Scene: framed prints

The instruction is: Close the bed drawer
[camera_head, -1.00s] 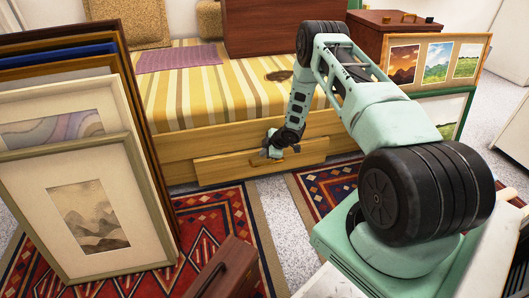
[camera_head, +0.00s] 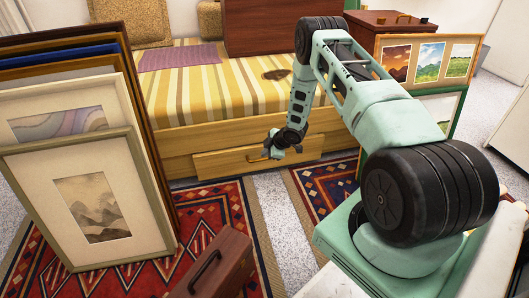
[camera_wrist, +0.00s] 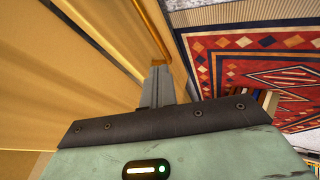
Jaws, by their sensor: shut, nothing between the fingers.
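The bed (camera_head: 200,100) has a wooden frame and a yellow striped cover. The wooden drawer (camera_head: 225,166) is low in its near side. Its front appears to stand slightly out from the frame, but how far I cannot tell. My gripper (camera_head: 270,148) is shut and empty at the middle of the drawer front, near its handle. In the wrist view my closed fingers (camera_wrist: 159,75) point along the wooden drawer front (camera_wrist: 85,50), close to a golden bar that looks like the handle (camera_wrist: 152,30). Whether they touch it is unclear.
Framed prints (camera_head: 95,190) lean together at the left. A brown case (camera_head: 215,265) stands on the red patterned rug (camera_head: 195,225) in front. More prints (camera_head: 428,62) and a wooden cabinet (camera_head: 385,30) are at the right. Pale floor shows between the rugs.

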